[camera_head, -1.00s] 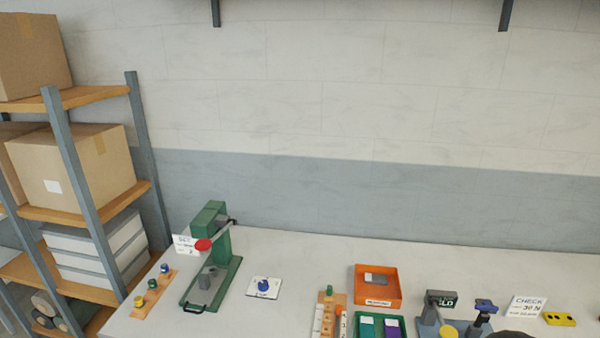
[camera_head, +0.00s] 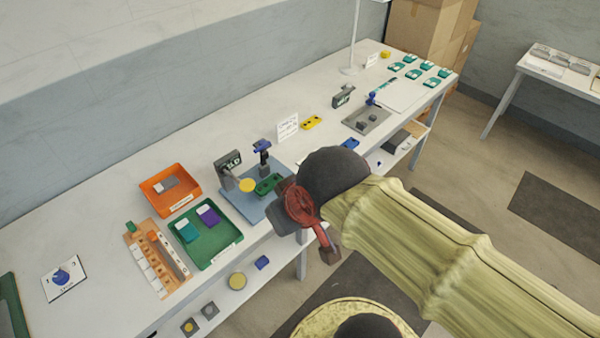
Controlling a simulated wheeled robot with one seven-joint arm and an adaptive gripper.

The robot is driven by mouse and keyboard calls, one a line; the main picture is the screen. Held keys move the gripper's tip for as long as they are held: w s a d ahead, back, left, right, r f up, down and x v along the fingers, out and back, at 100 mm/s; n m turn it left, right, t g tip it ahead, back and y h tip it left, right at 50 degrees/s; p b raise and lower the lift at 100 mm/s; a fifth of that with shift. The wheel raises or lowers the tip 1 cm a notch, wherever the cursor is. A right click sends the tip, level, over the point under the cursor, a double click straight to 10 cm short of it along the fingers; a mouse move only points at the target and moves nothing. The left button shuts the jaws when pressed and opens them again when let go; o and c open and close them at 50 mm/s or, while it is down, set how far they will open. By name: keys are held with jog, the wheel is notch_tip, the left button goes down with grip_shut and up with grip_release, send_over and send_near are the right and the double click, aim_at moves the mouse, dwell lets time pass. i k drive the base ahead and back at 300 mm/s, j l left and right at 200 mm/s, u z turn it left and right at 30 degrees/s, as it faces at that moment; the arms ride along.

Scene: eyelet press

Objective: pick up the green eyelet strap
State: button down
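A dark green elongated piece (camera_head: 268,184) lies on the blue plate of a fixture (camera_head: 243,205), close to the left of my gripper. It looks like a strap, but its holes are too small to make out. A teal-green piece with a white label (camera_head: 187,230) lies in a green tray (camera_head: 226,255), beside a purple piece (camera_head: 209,215). I cannot tell for certain which is the eyelet strap. My gripper (camera_head: 304,234), dark with a red part, hangs by the front edge of the bench, right of the fixture. Its fingertips are not clear.
An orange tray (camera_head: 159,204) and a wooden rack (camera_head: 149,263) stand near the green tray. Upright posts, including a blue-topped clamp (camera_head: 262,152), rise from the fixture. A yellow piece (camera_head: 311,122) and a sign (camera_head: 287,127) are behind. Several teal-green pieces lie at the far end.

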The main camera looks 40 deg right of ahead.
aim_at(265, 186)
jog(key=z, duration=0.45)
jog(key=i+l+u, duration=0.75)
jog(key=k+l, duration=0.05)
jog(key=k, duration=0.05)
